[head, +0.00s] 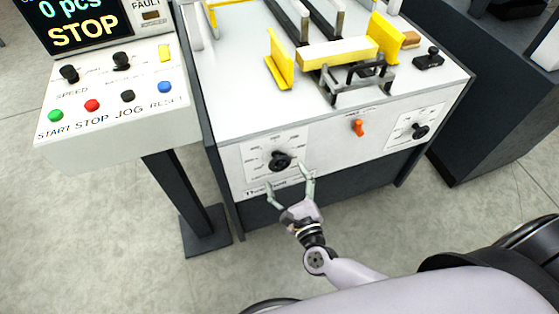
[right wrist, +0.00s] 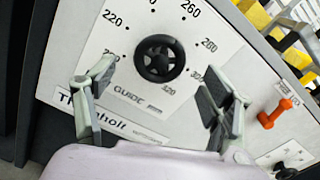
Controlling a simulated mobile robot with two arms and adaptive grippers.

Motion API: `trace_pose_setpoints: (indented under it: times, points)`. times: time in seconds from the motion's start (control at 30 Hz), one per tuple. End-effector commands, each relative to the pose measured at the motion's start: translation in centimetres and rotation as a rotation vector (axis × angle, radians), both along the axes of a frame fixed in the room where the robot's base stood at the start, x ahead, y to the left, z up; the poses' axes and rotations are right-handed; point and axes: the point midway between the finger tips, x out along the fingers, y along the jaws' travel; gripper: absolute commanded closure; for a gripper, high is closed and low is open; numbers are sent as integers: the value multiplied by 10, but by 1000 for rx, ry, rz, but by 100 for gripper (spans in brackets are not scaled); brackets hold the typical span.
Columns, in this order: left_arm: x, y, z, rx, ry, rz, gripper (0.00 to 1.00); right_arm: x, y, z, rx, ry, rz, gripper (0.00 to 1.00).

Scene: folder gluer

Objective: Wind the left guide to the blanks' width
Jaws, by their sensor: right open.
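The guide dial's black knob (head: 280,161) sits on a white scale plate on the machine's front; it also shows in the right wrist view (right wrist: 160,58), with numbers around it and "GUIDE" below. Its pointer setting is not clear to me. My right gripper (head: 288,178) is open just in front of and below the knob, its fingers spread to either side, apart from it. The yellow left guide (head: 281,64) stands on the machine top, left of a pale yellow stack of blanks (head: 338,53), with a narrow gap seemingly between them. The other yellow guide (head: 386,38) is at the stack's right end.
An orange lever (head: 358,128) and a second black knob (head: 420,131) are to the right on the front panel. A control console (head: 120,125) with coloured buttons stands left, its display (head: 75,22) reading STOP. Dark equipment (head: 480,100) stands right.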

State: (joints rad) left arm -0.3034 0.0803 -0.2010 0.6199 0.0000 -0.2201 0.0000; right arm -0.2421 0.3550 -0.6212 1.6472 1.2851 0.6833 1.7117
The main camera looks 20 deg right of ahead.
Motion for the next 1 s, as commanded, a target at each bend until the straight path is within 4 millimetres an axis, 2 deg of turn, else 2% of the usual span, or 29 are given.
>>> trace_pose_setpoints:
  times: [0.1,0.33,0.7,1.0]
  points:
    - [1,3,4,4,-1,2,25,25,0,2,-1,-3,-1,25]
    - [3,3,5,3,-3,3,25,52,2,0,-1,0,0,25]
    - [3,2,5,2,-4,2,25,57,2,0,-1,0,0,25]
    - [3,-1,6,-2,-4,0,25,57,2,0,-1,0,0,44]
